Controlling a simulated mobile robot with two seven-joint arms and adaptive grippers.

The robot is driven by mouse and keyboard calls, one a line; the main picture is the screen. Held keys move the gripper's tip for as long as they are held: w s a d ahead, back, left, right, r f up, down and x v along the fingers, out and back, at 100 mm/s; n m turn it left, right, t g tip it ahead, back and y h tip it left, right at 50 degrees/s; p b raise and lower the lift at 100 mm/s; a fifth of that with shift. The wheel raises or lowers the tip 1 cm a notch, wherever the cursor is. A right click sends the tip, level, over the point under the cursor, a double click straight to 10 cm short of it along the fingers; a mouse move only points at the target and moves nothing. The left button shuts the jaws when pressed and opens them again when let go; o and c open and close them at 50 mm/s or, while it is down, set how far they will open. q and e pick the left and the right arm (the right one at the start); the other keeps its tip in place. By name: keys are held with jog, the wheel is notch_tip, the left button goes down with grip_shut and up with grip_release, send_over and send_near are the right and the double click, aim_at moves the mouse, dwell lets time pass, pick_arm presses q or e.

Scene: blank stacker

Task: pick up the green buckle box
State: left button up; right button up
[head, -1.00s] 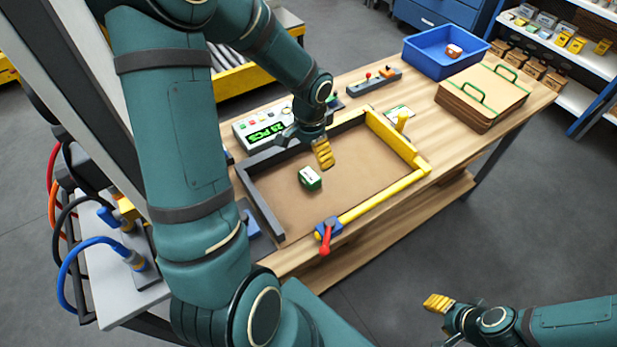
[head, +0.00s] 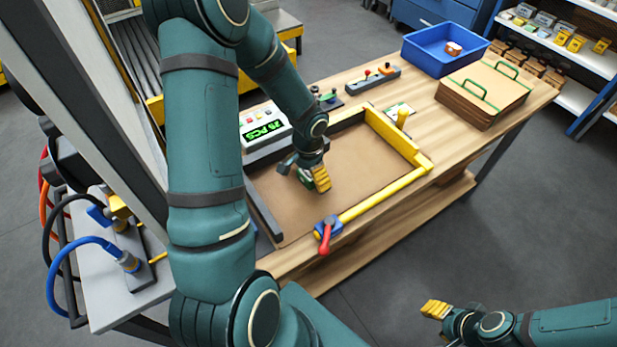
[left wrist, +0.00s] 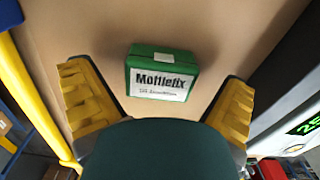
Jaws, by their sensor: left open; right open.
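In the head view the box (head: 305,178) is mostly hidden behind my left gripper (head: 312,180). My left gripper (left wrist: 160,98) is open over the tray, its yellow fingers on either side of the box's near end. My right gripper (head: 436,309) is open and empty, away from the table at the lower right.
The tray has a yellow rim (head: 385,194) and a red-handled clamp (head: 326,235) at the front. A counter display (head: 265,130) stands behind it. A blue bin (head: 446,53) and brown boards with green handles (head: 484,95) are at the far right.

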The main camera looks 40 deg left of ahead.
pick_arm(q)
jog(key=shift+r, duration=0.1)
jog(key=c, duration=1.4)
